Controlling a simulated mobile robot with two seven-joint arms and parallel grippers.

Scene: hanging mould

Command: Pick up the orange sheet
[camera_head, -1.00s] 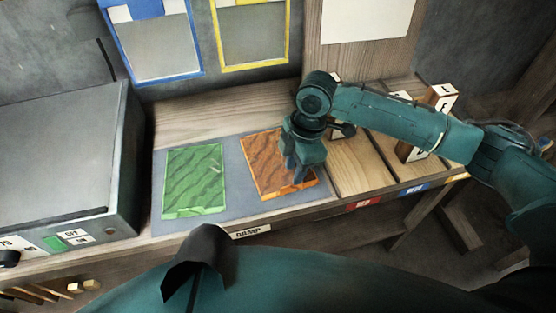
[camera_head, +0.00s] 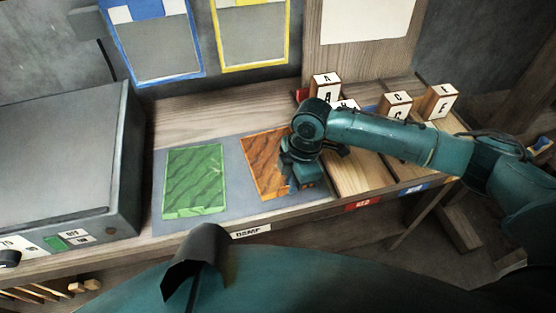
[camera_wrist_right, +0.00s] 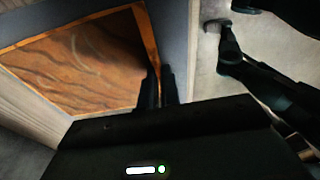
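The orange sheet (camera_head: 262,160) lies on the grey mat (camera_head: 228,206), beside the green sheet (camera_head: 195,178). My right gripper (camera_head: 303,186) is low at the orange sheet's right edge and hides part of it. In the right wrist view the orange sheet (camera_wrist_right: 85,62) fills the upper left, with wavy lines and a brighter rim. The right gripper's dark fingers (camera_wrist_right: 159,88) are close together at that rim. I cannot tell whether they are shut or hold the edge. My left gripper is not in view.
A grey box machine (camera_head: 60,160) stands at the left of the bench. Lettered blocks (camera_head: 397,105) stand at the right behind my arm. Blue (camera_head: 150,82) and yellow (camera_head: 252,66) frames hang at the back. A "DAMP" label (camera_head: 250,231) is on the bench's front edge.

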